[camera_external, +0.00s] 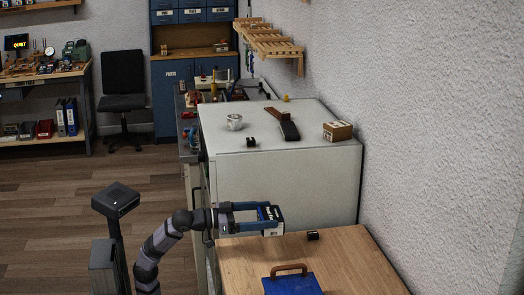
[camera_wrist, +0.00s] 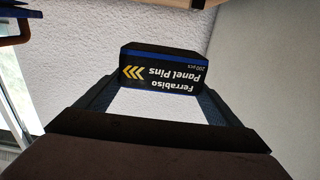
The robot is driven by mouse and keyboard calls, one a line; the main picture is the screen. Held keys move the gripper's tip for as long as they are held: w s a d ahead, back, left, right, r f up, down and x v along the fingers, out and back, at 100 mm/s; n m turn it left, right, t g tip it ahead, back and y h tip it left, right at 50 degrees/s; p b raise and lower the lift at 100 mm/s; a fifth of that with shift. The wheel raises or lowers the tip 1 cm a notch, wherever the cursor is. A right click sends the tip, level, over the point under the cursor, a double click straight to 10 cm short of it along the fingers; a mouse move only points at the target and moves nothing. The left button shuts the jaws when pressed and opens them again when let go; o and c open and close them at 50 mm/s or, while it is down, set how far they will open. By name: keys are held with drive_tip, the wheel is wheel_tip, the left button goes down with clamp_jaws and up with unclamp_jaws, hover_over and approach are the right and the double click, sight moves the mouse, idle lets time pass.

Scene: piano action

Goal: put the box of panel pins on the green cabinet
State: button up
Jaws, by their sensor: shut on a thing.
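The box of panel pins (camera_external: 271,217) is small and dark, with a blue edge. In the wrist view its label (camera_wrist: 160,72) reads "Ferrabiso Panel Pins" upside down. My gripper (camera_external: 262,218) is shut on the box, one finger on each side, and holds it in the air. The box is in front of a large pale cabinet (camera_external: 285,187), below its top level, near the back left of a wooden top (camera_external: 315,262). No cabinet looks clearly green; the pale one has a faint grey-green tint at most.
On the pale cabinet stand a white mug (camera_external: 235,122), a small black block (camera_external: 251,142), a dark long object (camera_external: 288,128) and a cardboard box (camera_external: 338,131). The wooden top holds a blue case (camera_external: 292,284) and a small black item (camera_external: 313,236). A wall borders the right.

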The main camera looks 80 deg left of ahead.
drive_tip(key=shift+s+a, duration=0.35)
drive_tip(key=shift+s, duration=0.05)
wheel_tip(320, 180, down, 6)
drive_tip(key=b, duration=0.5)
drive_tip(key=shift+f, duration=0.15)
drive_tip(key=shift+f+b, duration=0.1)
drive_tip(key=shift+b, duration=0.2)
drive_tip(key=shift+f+b, duration=1.5)
drive_tip(key=shift+f, duration=0.25)
drive_tip(key=shift+f, duration=0.15)
drive_tip(key=o, duration=1.4)
drive_tip(key=shift+f, duration=0.1)
drive_tip(key=shift+c, duration=0.2)
